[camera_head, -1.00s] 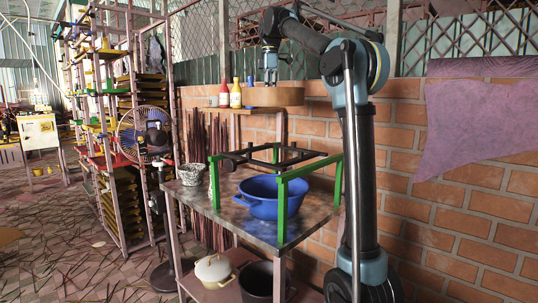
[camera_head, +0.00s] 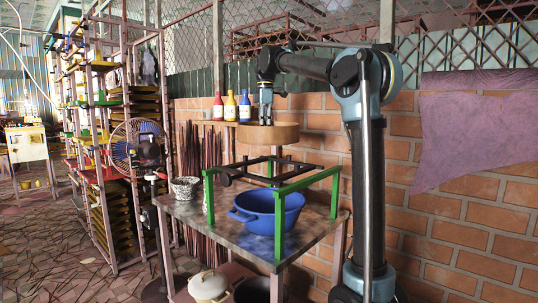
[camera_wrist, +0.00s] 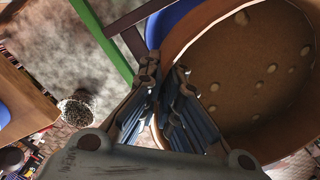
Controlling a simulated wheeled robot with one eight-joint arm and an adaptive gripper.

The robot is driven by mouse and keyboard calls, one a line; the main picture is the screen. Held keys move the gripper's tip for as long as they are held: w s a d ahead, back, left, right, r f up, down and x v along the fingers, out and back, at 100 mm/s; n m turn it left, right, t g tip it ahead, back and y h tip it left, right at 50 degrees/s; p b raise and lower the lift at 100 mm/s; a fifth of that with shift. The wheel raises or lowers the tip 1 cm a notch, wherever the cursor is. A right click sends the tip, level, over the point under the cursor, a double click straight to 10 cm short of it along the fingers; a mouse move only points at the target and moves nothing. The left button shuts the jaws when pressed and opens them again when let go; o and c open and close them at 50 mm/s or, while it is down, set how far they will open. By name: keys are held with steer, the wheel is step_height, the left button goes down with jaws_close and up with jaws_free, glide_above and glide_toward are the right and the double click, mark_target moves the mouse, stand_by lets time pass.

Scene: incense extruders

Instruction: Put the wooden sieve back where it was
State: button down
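The round wooden sieve (camera_head: 284,132) hangs in the air above the green and black rack (camera_head: 307,178). My gripper (camera_head: 265,121) points down and is shut on the sieve's rim. In the wrist view my fingers (camera_wrist: 166,74) pinch the rim at the sieve's left side; the sieve (camera_wrist: 240,75) fills the right of that view, its brown inside dotted with pale spots. The blue pot (camera_head: 262,211) stands on the table inside the rack, below the sieve. A blue edge of it (camera_wrist: 172,16) shows beside the sieve in the wrist view.
The grey-topped table (camera_head: 185,212) also carries a small speckled pot (camera_head: 184,188) at the left. Several bottles (camera_head: 230,106) stand on a wall shelf behind the sieve. A fan (camera_head: 140,146) stands at the left. A brick wall (camera_head: 450,235) bounds the right side.

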step_height(320, 180, down, 10)
steer(key=shift+r, duration=0.25)
steer(key=c, duration=1.8)
jaws_free()
step_height(320, 180, up, 17)
steer(key=shift+w+d+r, duration=0.1)
steer(key=shift+w, duration=0.05)
